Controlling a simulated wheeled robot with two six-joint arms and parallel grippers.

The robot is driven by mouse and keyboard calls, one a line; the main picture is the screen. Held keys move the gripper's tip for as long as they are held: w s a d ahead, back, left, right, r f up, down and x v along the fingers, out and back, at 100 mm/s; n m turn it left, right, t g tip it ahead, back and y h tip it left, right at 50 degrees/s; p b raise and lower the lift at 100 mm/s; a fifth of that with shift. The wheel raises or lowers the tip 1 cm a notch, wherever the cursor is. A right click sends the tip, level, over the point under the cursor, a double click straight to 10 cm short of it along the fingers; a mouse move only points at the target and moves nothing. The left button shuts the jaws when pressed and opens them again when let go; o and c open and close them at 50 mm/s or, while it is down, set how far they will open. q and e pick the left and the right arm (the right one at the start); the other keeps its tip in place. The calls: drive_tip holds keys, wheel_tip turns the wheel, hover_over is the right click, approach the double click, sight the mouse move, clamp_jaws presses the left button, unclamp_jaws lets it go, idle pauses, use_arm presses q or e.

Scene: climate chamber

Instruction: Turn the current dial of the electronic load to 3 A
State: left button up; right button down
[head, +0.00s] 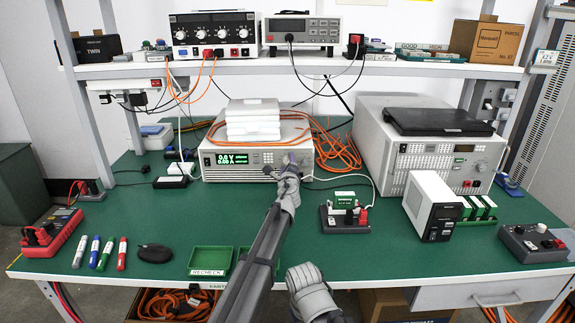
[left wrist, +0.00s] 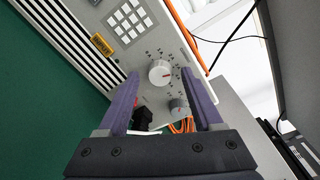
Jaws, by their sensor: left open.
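The electronic load (head: 248,158) is a pale bench instrument with a lit green display (head: 233,160) that reads about 0.0 V and 0.00 A. My left gripper (head: 290,163) is at the right end of its front panel and hides the dials there. In the left wrist view a large white dial (left wrist: 160,72) with a red mark shows between the open fingers (left wrist: 159,74). A smaller grey dial (left wrist: 179,107) sits below it, nearer the gripper base. My right gripper is not visible.
White boxes (head: 252,121) lie on top of the load. Orange cables (head: 337,153) are heaped to its right. A larger instrument (head: 415,155) stands further right. A green tray (head: 210,261) and several markers lie in front. A shelf (head: 300,68) runs above.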

use_arm(q)
drive_tip(key=s, duration=0.7)
drive_tip(key=shift+s+r, duration=0.2)
drive_tip(key=shift+s, duration=0.05)
drive_tip(key=shift+d, duration=0.1)
